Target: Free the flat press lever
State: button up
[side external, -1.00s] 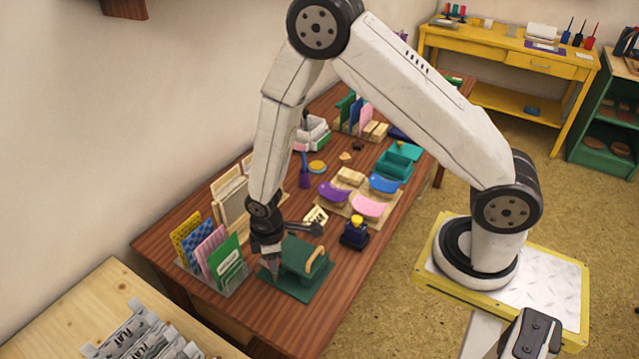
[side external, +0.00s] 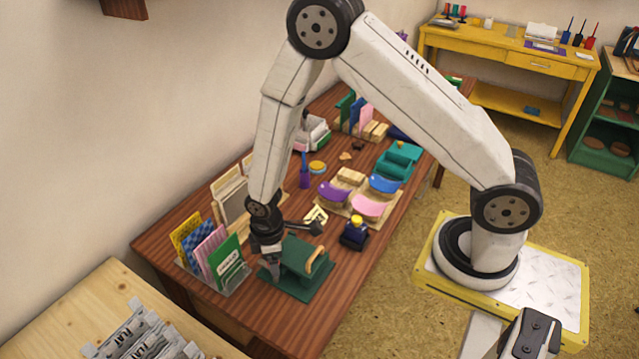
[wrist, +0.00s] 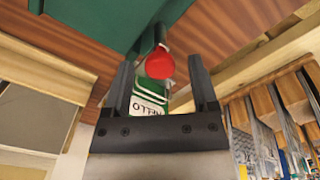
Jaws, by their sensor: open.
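The flat press (side external: 301,265) is a green block on a dark green base, with a curved wooden handle (side external: 316,262), near the front of the brown table. In the wrist view, a red ball knob (wrist: 160,65) on a short dark stem sticks out by the green press body (wrist: 100,15). It looks like the lever's end. My gripper (side external: 272,276) is low at the left end of the press. In the wrist view, my gripper (wrist: 161,72) is open, its dark fingers on either side of the knob, with gaps showing. The side view hides the knob.
A rack of colourful cards (side external: 213,250) stands close left of the press. Curved inkpads (side external: 369,206) lie on a board behind. A light wooden table (side external: 75,315) with grey pieces is at front left.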

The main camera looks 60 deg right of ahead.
jog(key=shift+r, duration=3.9)
jog(key=shift+s+d+r, duration=0.1)
jog(key=shift+d+r, duration=0.1)
jog(key=shift+r, duration=0.2)
jog(key=s+d+r+m+t, duration=0.2)
jog(key=s+d+r+m, duration=0.5)
jog(key=s+r+m, duration=0.1)
jog(key=shift+r+m+t, duration=0.3)
jog(key=shift+r+m, duration=0.3)
jog(key=shift+r, duration=0.25)
jog(key=shift+d, duration=0.1)
